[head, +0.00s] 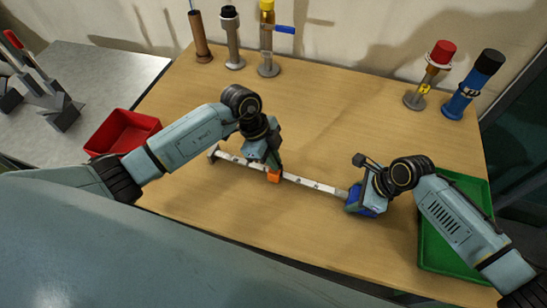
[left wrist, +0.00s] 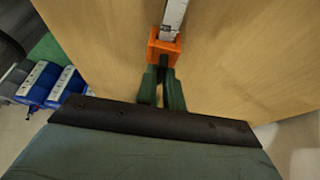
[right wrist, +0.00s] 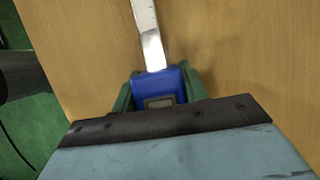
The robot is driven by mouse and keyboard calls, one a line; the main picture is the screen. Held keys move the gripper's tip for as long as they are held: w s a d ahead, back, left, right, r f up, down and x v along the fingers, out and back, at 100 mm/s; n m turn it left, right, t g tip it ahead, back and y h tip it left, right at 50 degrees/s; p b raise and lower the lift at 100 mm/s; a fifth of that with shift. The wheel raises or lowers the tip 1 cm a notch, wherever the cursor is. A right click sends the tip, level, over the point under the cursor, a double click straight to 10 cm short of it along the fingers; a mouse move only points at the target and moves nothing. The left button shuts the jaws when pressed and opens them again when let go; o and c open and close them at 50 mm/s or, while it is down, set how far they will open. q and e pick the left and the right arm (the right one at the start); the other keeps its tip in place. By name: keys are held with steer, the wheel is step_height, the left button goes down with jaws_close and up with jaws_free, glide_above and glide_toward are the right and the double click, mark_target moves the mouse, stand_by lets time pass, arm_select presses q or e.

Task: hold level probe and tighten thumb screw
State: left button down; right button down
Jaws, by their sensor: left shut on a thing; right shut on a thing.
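The level probe is a long pale ruled bar (head: 315,184) lying low across the middle of the table, with a blue body (head: 362,207) at its right end. An orange slider (head: 274,176) sits around the bar; it also shows in the left wrist view (left wrist: 164,45). My left gripper (left wrist: 162,88) is shut on a small dark thumb screw (left wrist: 164,62) sticking out of the slider; the fingers hide most of it. My right gripper (head: 368,200) is shut on the blue body, which shows between its fingers in the right wrist view (right wrist: 160,85).
A red bin (head: 122,132) is at the left and a green tray (head: 440,250) at the right, under my right arm. Several upright capped instruments, among them a blue one (head: 472,85), stand along the back. The table behind the probe is clear.

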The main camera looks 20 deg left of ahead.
arm_select(q)
steer(key=m+g, duration=0.1)
steer(key=m, duration=0.3)
steer(key=shift+w+m+g, duration=0.2)
steer(key=shift+m+g, duration=0.2)
steer(key=m+g+y, duration=0.1)
steer(key=m, duration=0.3)
steer(key=shift+w+d+m, duration=0.1)
steer(key=shift+m, duration=0.2)
steer(key=m+y, duration=0.1)
steer(key=m, duration=0.1)
steer(key=m+g, duration=0.1)
steer(key=m, duration=0.1)
steer(key=shift+d+m+g+y, duration=0.15)
steer(key=shift+m+g+y, duration=0.15)
steer(key=shift+y, duration=0.1)
steer(key=shift+m+y, duration=0.8)
steer(key=shift+m, duration=1.1)
steer(key=c, duration=1.5)
jaws_free()
steer(key=shift+r, duration=0.1)
steer(key=v, duration=1.2)
steer(key=shift+w+d, duration=0.1)
